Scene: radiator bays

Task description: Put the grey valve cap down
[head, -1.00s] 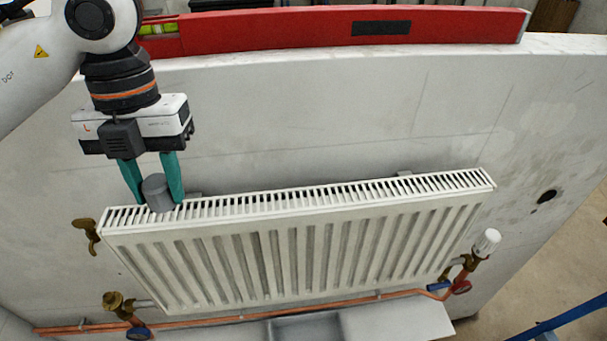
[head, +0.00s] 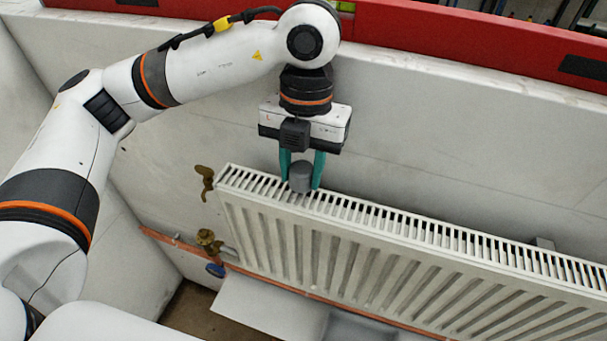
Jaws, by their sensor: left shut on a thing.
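The grey valve cap (head: 300,177) is a short grey cylinder, upright between the teal fingers of my left gripper (head: 301,178). The gripper is shut on it and points down. The cap is at the top grille of the white radiator (head: 390,225), near its left end. I cannot tell whether the cap's underside touches the grille. My right gripper is not in view.
A brass fitting (head: 205,180) is on the wall left of the radiator. A brass valve (head: 208,240) with a blue handle (head: 215,270) sits below its left end, by a copper pipe (head: 310,296). A red spirit level (head: 450,35) lies on the wall top.

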